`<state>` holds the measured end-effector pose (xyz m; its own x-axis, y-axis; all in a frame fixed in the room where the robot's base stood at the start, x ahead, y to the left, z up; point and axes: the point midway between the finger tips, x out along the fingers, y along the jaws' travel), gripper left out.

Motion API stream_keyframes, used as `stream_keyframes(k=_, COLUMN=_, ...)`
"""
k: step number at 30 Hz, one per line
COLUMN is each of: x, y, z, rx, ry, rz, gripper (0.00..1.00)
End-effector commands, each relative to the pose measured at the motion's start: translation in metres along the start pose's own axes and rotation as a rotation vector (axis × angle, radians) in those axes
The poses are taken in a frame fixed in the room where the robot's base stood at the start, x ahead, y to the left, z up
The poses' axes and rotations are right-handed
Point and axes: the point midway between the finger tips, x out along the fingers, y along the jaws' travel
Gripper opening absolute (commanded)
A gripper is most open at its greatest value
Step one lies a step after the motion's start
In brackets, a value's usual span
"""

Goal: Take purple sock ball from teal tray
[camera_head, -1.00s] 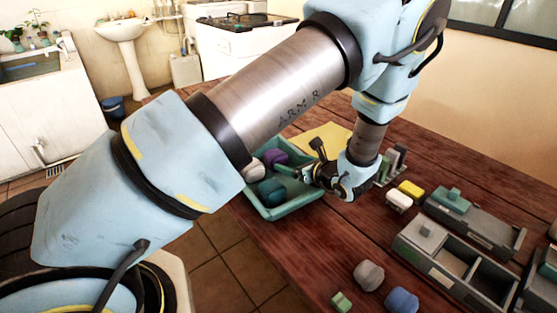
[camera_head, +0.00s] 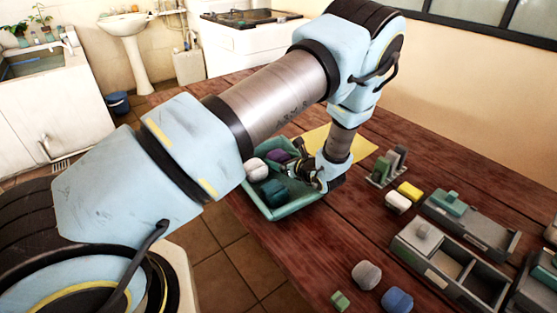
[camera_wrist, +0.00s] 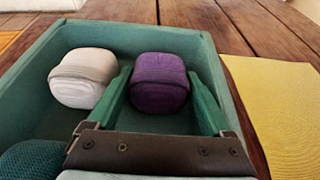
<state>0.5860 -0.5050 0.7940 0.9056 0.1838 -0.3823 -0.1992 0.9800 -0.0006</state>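The purple sock ball (camera_head: 278,156) lies in the teal tray (camera_head: 292,208), towards its far side. In the wrist view the purple sock ball (camera_wrist: 160,84) sits between the two green fingers of my gripper (camera_wrist: 159,74). The fingers are spread, one on each side of it. A narrow gap shows on the left; whether the right finger touches it I cannot tell. In the head view my gripper (camera_head: 304,170) is low over the tray's right part, its fingertips partly hidden.
A white sock ball (camera_wrist: 83,78) lies just left of the left finger. A teal sock ball (camera_wrist: 32,162) is nearer, at lower left. A yellow sheet (camera_wrist: 278,110) lies right of the tray. Grey divided boxes (camera_head: 450,262) and loose sock balls (camera_head: 366,275) stand on the table's right.

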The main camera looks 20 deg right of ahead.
Motion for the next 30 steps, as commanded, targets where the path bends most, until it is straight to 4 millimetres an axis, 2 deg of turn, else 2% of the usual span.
stream_keyframes(k=2, x=0.000, y=0.000, z=0.000, rx=0.000, ry=0.000, rz=0.000, gripper=0.74)
stream_keyframes(k=12, x=0.000, y=0.000, z=0.000, rx=0.000, ry=0.000, rz=0.000, gripper=0.36)
stream_keyframes(k=15, x=0.000, y=0.000, z=0.000, rx=0.000, ry=0.000, rz=0.000, gripper=0.27)
stream_keyframes(k=23, x=-0.001, y=0.000, z=0.001, rx=0.000, ry=0.000, rz=0.000, gripper=0.27)
stream_keyframes(k=30, x=-0.007, y=-0.001, z=0.016, rx=-0.003, ry=0.000, rz=-0.001, gripper=0.27)
